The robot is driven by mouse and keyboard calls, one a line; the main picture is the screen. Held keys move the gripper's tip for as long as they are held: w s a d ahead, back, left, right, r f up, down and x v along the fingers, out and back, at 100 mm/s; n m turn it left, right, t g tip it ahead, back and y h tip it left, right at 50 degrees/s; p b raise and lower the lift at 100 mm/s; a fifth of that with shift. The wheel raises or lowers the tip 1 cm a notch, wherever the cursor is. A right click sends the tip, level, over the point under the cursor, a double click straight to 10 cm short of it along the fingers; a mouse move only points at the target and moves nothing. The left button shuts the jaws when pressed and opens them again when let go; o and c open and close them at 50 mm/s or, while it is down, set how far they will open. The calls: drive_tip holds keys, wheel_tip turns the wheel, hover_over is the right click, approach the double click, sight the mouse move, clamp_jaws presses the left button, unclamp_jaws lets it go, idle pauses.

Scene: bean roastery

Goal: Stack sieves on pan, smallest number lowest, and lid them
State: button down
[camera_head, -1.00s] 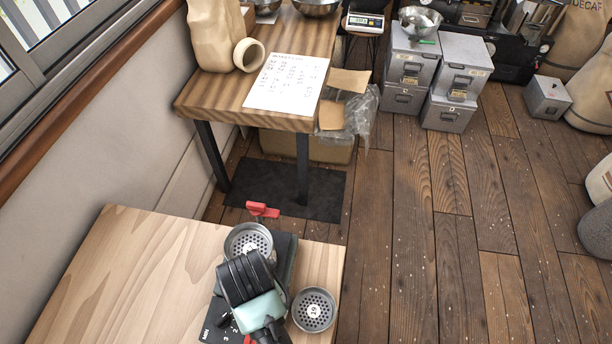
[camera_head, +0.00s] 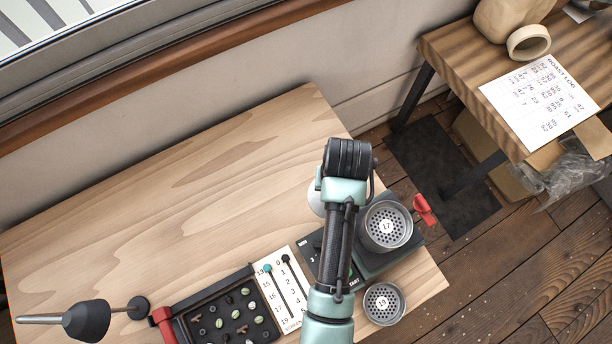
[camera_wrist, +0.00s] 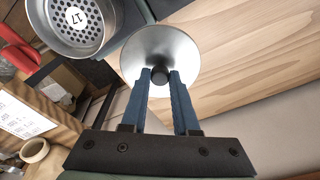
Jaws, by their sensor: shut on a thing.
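A metal sieve marked 17 (camera_head: 388,226) sits upright on the dark shaker base (camera_head: 385,265); whatever lies beneath it is hidden. It also shows at the top left of the wrist view (camera_wrist: 62,40). A second sieve, marked 19 (camera_head: 384,303), stands apart near the table's front right edge. My gripper (camera_wrist: 160,74) is shut on the black knob of a round silver lid (camera_wrist: 180,48), beside sieve 17. In the head view only the lid's left edge (camera_head: 314,201) shows behind my arm. I cannot tell the lid's height above the table. No pan is visible.
A white numbered card (camera_head: 285,290) and a black tray with beans (camera_head: 228,318) lie left of the base. A red handle (camera_head: 424,209) juts out right of the base. The back left tabletop (camera_head: 170,190) is clear.

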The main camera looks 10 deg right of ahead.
drive_tip(key=s+d+r+m+p, duration=0.45)
drive_tip(key=s+d+p, duration=0.25)
drive_tip(key=d+p, duration=0.4)
drive_tip(key=shift+n+h, duration=0.25)
drive_tip(key=shift+h, duration=0.05)
drive_tip(key=f+b, duration=0.3)
drive_tip(key=d+f+b, duration=0.1)
drive_tip(key=f+b, duration=0.2)
drive_tip(key=b, duration=0.1)
drive_tip(key=shift+d, duration=0.1)
drive_tip(key=shift+s+p, duration=0.1)
drive_tip(key=shift+p, duration=0.25)
idle(0.5)
drive_tip(key=shift+f+b, duration=0.45)
drive_tip(key=shift+f, duration=0.15)
idle(0.3)
